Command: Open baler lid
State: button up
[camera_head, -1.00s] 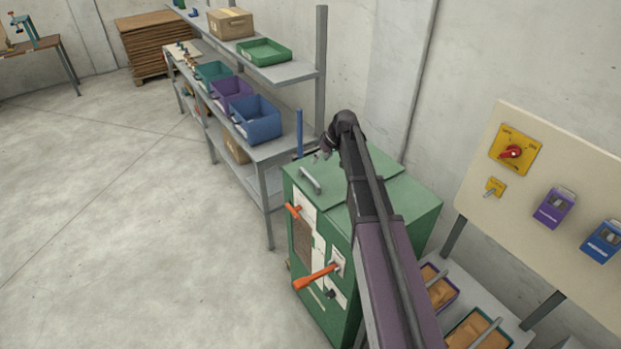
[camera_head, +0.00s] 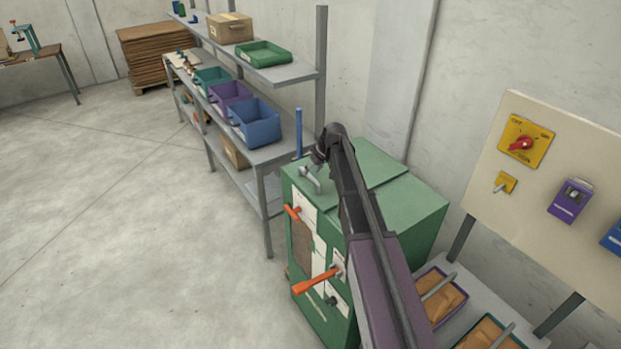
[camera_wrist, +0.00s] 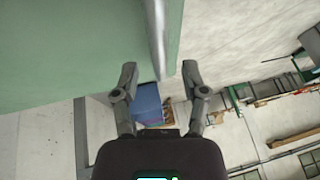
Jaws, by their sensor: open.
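The green baler (camera_head: 421,213) stands in the middle of the head view, upright against the wall side. Its lid (camera_head: 372,162) lies flat on top and looks shut. A grey bar handle (camera_head: 311,180) is on the lid's left part. My gripper (camera_head: 315,160) is over that end of the lid, close to the handle; my arm hides part of the top. In the wrist view my gripper (camera_wrist: 158,82) is open, with the metal handle (camera_wrist: 158,38) just ahead of and between the fingertips. The green lid surface (camera_wrist: 70,50) fills the upper left. I cannot tell whether the fingers touch the handle.
Orange levers (camera_head: 316,281) stick out from the baler's front. A shelf (camera_head: 285,72) with bins stands behind it, with a blue post (camera_head: 299,133) near the lid. A switch panel (camera_head: 560,150) stands at the right. The floor (camera_head: 130,240) on the left is clear.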

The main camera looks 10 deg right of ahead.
jog(key=shift+b+x, duration=0.5)
jog(key=shift+x, duration=0.35)
grip_shut()
